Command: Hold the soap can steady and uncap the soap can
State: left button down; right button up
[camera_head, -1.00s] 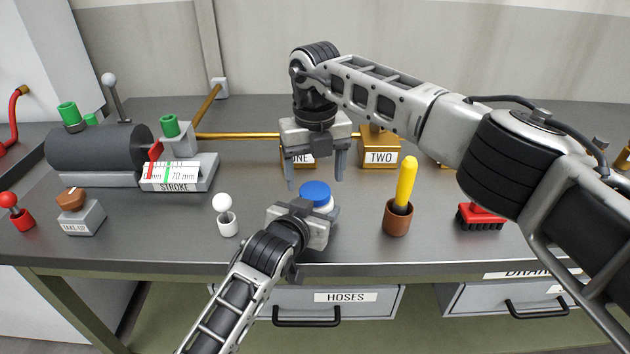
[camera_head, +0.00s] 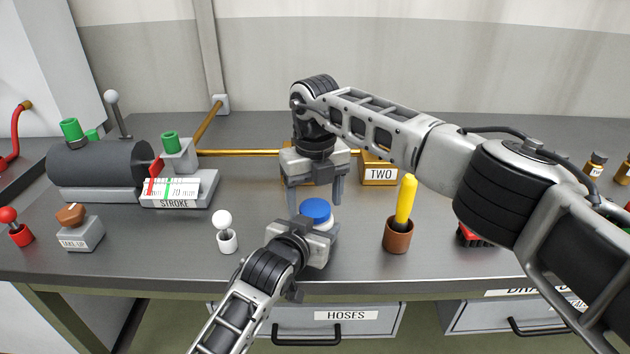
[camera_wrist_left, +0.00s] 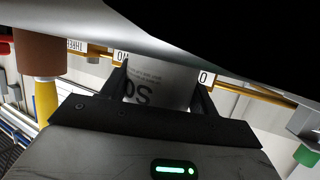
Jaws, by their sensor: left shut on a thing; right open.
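The soap can is white with a blue cap (camera_head: 316,209) and stands upright on the bench near its front edge. My left gripper (camera_head: 318,238) is shut on the can from the front and hides most of its body in the head view. In the left wrist view the can's printed white side (camera_wrist_left: 157,82) sits between the two dark fingers (camera_wrist_left: 160,92). The cap is on the can. My right gripper (camera_head: 315,194) is open and points down just above and behind the cap, fingers apart, nothing between them.
A brown cup with a yellow-handled tool (camera_head: 398,236) stands right of the can. A white-knobbed lever (camera_head: 226,232) stands to the left. The block labelled TWO (camera_head: 379,170) and a brass rod (camera_head: 240,153) lie behind. A red brush (camera_head: 472,236) is partly hidden by my right arm.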

jog(key=shift+f, duration=0.4)
jog(key=c, duration=1)
jog(key=o, duration=1.1)
jog(key=shift+r, duration=0.1)
notch_tip(320, 180, up, 8)
jog(key=shift+f, duration=0.2)
jog(key=shift+c, duration=0.5)
jog(key=shift+f, duration=3.9)
